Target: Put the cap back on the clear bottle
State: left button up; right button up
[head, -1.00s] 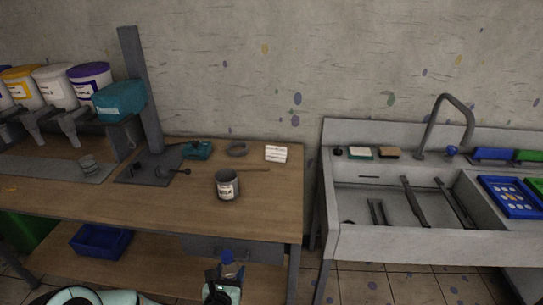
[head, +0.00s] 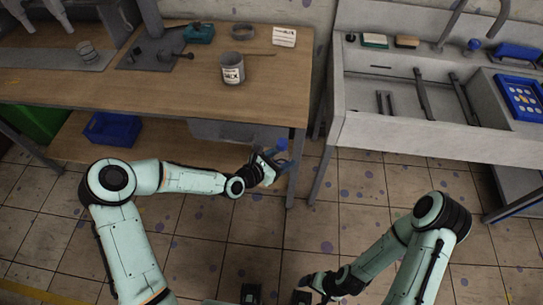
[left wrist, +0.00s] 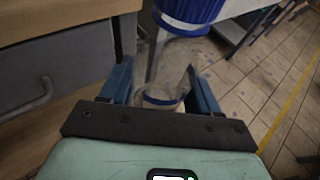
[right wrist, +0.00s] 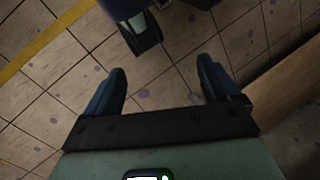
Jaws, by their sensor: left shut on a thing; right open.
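My left gripper (head: 277,164) is shut on the clear bottle, in front of the workbench's right end. In the left wrist view the see-through bottle (left wrist: 160,92) is between the two fingers. A ribbed blue cap (left wrist: 190,12) shows at the bottle's upper end, and in the head view this cap (head: 281,145) is just above my left gripper. I cannot tell whether the cap is seated or loose. My right gripper (head: 312,287) is open and empty, low over the floor; its spread fingers show in the right wrist view (right wrist: 160,85).
Floor between my arms is clear.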

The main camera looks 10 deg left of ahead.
jog(key=shift+w+f, duration=0.1)
jog(key=shift+w, duration=0.05)
jog(key=c, duration=0.6)
jog(key=w+n, duration=0.9)
jog(key=w, duration=0.6)
jog(key=shift+c, duration=0.2)
jog(key=w+a+r+n+h, duration=0.25)
jog(key=w+r+n, duration=0.55)
jog(key=w, duration=0.6)
jog(key=w+a+r+n, duration=0.1)
jog(key=a+r+n, duration=0.3)
jog(key=r, duration=0.7)
jog(key=w+a+r+n, duration=0.2)
jog(key=a+r+n, duration=0.3)
jog(key=r, duration=0.7)
jog(key=w+a+r+n+t+h, duration=0.1)
jog(key=a+r+n, duration=0.3)
jog(key=r, duration=0.7)
jog(key=shift+w+a+r+n, duration=0.3)
jog(key=shift+w+a+n, duration=0.05)
jog(key=shift+w+n, duration=0.2)
